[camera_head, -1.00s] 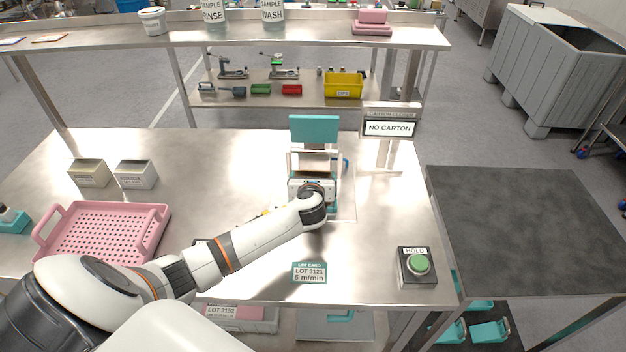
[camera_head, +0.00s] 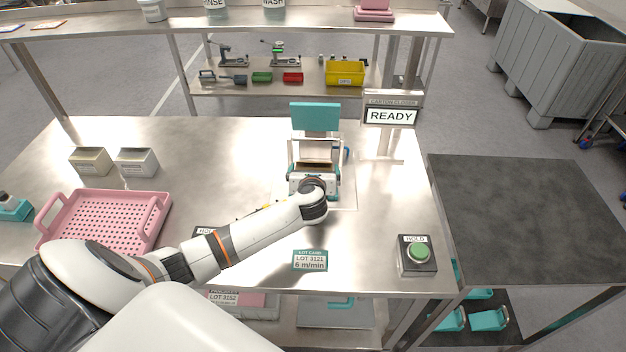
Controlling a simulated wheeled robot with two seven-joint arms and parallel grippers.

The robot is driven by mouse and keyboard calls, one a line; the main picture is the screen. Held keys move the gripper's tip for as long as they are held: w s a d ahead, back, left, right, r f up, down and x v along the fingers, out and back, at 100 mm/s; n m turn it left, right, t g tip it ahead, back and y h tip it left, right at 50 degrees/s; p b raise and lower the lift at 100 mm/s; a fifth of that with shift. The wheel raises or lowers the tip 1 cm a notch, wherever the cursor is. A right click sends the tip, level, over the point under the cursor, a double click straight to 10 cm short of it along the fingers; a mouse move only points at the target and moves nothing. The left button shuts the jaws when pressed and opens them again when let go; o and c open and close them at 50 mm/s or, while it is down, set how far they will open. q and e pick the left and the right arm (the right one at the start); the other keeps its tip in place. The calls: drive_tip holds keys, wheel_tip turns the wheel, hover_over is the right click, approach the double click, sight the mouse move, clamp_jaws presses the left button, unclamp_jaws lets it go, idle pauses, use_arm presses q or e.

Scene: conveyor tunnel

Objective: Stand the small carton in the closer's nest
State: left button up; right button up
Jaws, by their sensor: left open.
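The carton closer (camera_head: 315,118) stands on the steel bench, with a teal upper plate and a pale frame below it. Its sign (camera_head: 390,116) reads READY. My left gripper (camera_head: 315,180) is at the front of the closer's nest, open; my wrist covers much of it. A brownish strip (camera_head: 316,166) shows inside the frame behind the gripper. It may be the top of the small carton, but I cannot tell, as the nest is mostly hidden. My right gripper is not in view.
A pink perforated tray (camera_head: 105,222) and two small bins (camera_head: 90,161) (camera_head: 137,162) are on the left. A green HOLD button (camera_head: 418,252) and a lot card (camera_head: 310,260) lie near the front edge. A dark table (camera_head: 525,215) adjoins on the right.

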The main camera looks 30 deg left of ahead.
use_arm(q)
drive_tip(key=v, duration=1)
drive_tip(key=shift+s, duration=0.15)
drive_tip(key=shift+d, duration=0.15)
